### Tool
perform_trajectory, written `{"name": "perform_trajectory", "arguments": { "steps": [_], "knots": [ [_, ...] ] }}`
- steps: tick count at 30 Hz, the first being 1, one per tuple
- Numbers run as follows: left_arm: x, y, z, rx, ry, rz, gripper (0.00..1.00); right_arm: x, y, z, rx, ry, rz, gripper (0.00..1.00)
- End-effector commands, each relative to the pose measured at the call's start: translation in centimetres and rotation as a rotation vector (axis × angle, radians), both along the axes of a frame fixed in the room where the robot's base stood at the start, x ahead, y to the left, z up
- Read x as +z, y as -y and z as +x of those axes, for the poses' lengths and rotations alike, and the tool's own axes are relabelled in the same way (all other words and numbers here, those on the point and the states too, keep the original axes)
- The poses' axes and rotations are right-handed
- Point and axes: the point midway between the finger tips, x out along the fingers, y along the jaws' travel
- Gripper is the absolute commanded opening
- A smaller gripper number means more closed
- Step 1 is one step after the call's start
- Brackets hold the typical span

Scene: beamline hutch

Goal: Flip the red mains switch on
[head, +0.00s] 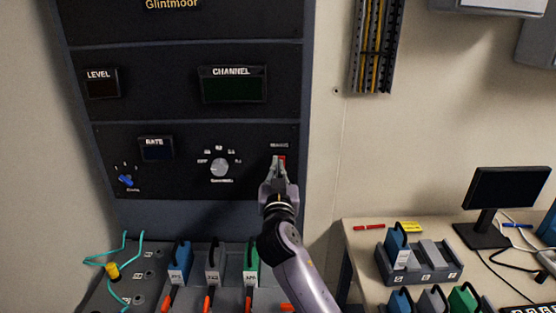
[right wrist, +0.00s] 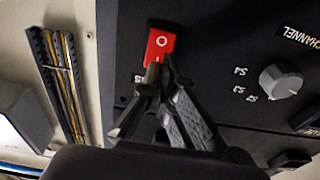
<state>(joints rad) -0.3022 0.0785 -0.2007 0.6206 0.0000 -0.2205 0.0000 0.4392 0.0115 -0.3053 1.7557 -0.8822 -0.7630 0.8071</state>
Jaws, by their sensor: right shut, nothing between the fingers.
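The red mains switch (right wrist: 160,47) is a rocker marked O and I on the black panel in the right wrist view. In the head view only a small red part of the switch (head: 282,158) shows above my gripper, at the right of the lowest panel. My right gripper (head: 278,163) is shut and empty, with its fingertips at the switch. In the right wrist view the fingertips (right wrist: 155,75) overlap the end of the rocker marked I; I cannot tell whether they press it. My left gripper is not in view.
A silver knob (head: 220,168), a blue knob (head: 126,180) and the RATE display (head: 156,149) share the panel. Below stand coloured plug modules (head: 180,262). At the right, a table (head: 365,238) holds a monitor (head: 507,188) and a grey tray (head: 432,278).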

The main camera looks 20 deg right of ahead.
Motion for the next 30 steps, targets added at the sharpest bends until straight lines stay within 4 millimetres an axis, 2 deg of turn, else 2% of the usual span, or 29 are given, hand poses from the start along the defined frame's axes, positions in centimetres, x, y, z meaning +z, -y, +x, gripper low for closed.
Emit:
{"name": "perform_trajectory", "arguments": {
  "steps": [5,16,23,24,25,30],
  "knots": [
    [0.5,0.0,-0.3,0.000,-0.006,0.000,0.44,0.2,0.3,1.0,0.001,0.000,-0.001,0.00],
    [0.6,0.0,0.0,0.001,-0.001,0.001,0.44,0.2,0.3,1.1,0.000,-0.003,0.002,0.00],
    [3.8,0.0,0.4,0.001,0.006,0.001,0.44,1.4,0.5,2.1,0.001,-0.094,0.036,0.00],
    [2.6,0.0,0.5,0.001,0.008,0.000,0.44,0.7,0.5,2.2,0.001,-0.099,0.040,0.00],
    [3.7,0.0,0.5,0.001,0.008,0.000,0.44,1.6,0.6,2.2,-0.001,-0.116,0.043,0.00],
    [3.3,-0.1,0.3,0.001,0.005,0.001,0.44,1.0,0.7,2.2,-0.002,-0.118,0.034,0.00]
  ]
}}
